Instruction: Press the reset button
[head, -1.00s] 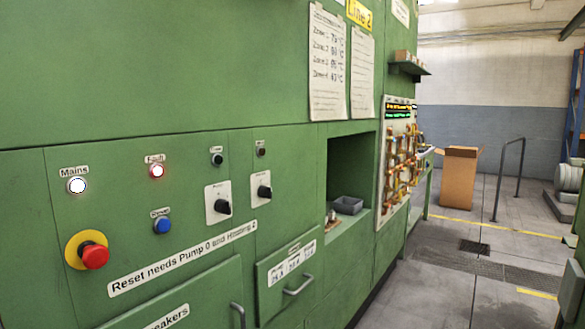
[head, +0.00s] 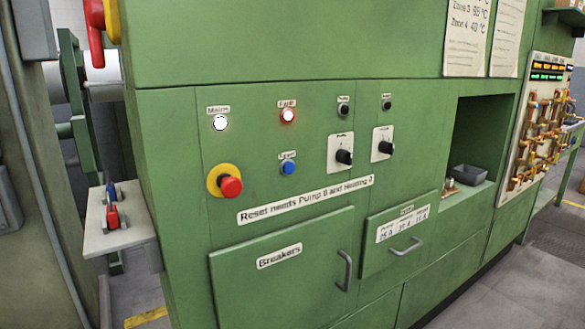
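The blue button (head: 289,168), whose small label seems to read Reset but is blurred, sits on the green cabinet front (head: 250,150). Above it is the Fault lamp (head: 288,115), lit white with a red rim. The Mains lamp (head: 220,123) is lit white to its left. Two black rotary switches on white plates, a left one (head: 344,157) and a right one (head: 381,148), are to the right. A sign (head: 305,199) below reads "Reset needs Pump 0 and Heating 0", its digits blurred. Neither gripper is in view.
A red emergency stop (head: 231,187) on yellow sticks out at lower left of the button. The breakers door (head: 290,265) and a drawer (head: 398,235) have protruding handles. A side shelf (head: 115,240) with red and blue levers juts out left. Floor shows at lower right.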

